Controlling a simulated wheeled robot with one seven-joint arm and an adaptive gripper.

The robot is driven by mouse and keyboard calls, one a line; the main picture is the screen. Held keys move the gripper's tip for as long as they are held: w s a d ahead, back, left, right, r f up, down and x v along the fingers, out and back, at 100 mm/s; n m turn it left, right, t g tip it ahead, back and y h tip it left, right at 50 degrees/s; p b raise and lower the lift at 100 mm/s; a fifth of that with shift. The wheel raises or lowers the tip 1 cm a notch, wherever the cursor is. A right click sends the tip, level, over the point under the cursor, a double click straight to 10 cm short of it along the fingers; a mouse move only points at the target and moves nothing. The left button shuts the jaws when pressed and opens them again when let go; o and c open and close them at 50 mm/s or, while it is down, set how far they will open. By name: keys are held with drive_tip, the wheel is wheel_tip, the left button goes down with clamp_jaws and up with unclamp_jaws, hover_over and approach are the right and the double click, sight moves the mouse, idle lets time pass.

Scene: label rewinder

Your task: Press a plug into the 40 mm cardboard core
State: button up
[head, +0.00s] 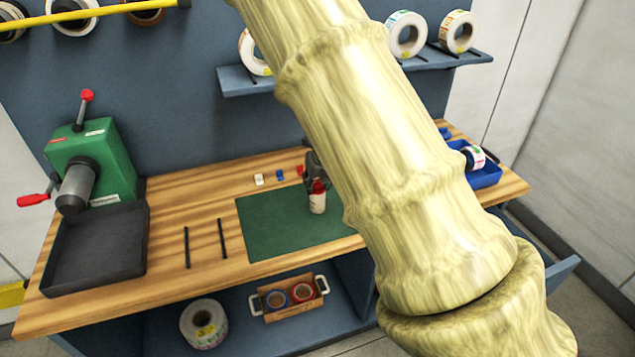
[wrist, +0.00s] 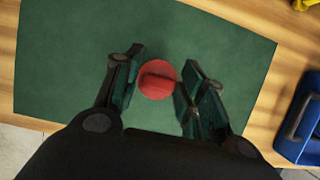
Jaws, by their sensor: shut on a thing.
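My gripper (wrist: 158,80) is shut on a round red top with a raised bar across it (wrist: 157,78), above the green mat (wrist: 60,60). In the head view this is the red top of a small upright whitish piece (head: 318,204) with a red mark, on the mat. I cannot tell whether it is a plug in a core or a capped bottle. My gripper (head: 317,175) shows there as a dark shape, partly hidden by my arm. Small white (head: 258,179), blue (head: 280,175) and red (head: 300,170) pieces, perhaps plugs, lie behind the mat. No bare cardboard core is clear.
A green press-like machine (head: 95,160) and a dark tray (head: 100,245) stand at the bench's left. A blue bin (head: 487,178) with a label roll stands at the right. A crate (head: 290,312) is on the lower shelf.

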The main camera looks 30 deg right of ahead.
drive_tip(key=shift+f, duration=0.1)
idle(0.8)
drive_tip(key=o, duration=0.9)
drive_tip(key=shift+c, duration=0.2)
drive_tip(key=v, duration=1.2)
